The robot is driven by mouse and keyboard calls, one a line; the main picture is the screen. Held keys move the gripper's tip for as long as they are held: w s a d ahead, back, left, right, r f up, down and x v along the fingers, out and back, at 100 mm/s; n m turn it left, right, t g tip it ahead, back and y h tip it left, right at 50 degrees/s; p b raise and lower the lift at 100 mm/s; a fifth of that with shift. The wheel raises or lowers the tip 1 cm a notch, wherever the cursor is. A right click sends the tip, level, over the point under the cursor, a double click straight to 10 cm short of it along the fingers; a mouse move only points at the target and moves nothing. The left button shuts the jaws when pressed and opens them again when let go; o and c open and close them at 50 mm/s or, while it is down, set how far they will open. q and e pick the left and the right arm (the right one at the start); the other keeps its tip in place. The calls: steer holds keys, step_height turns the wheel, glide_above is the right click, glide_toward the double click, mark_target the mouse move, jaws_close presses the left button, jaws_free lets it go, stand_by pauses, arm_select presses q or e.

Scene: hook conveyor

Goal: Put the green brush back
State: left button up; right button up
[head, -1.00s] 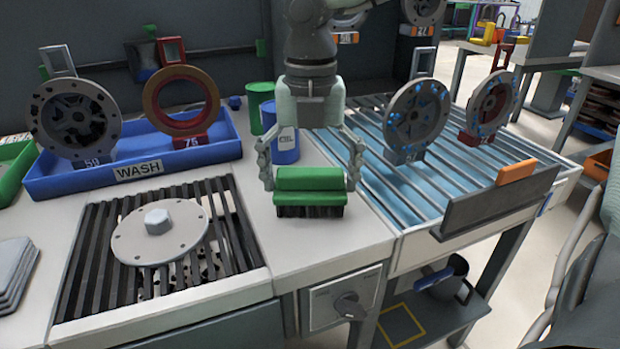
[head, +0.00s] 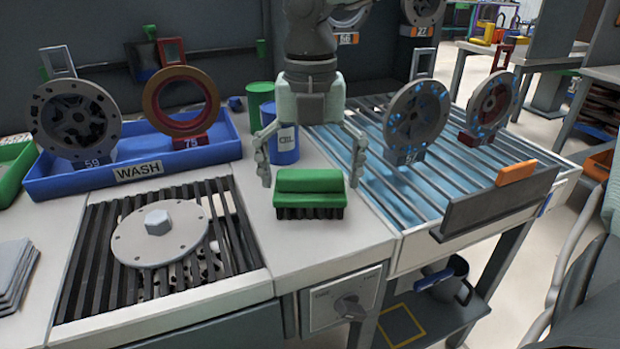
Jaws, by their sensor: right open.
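The green brush (head: 309,182) stands upright on the light worktop, its green back on top and dark bristles down. My right gripper (head: 311,184) comes from the top of the head view and is open. Its fingers are spread to the left and right of the brush, with a visible gap on each side. The brush rests on the worktop and is not gripped. My left gripper is not in view.
A blue WASH tray (head: 138,171) lies at the left behind a slatted grate (head: 85,262) bearing a round metal cover (head: 160,245). Blue (head: 284,145) and green (head: 258,95) cans stand behind the brush. A slatted blue basin (head: 385,190) lies right.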

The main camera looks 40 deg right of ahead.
mark_target(310, 173)
step_height(310, 173, up, 12)
steer(key=shift+f, duration=0.25)
stand_by(1.3)
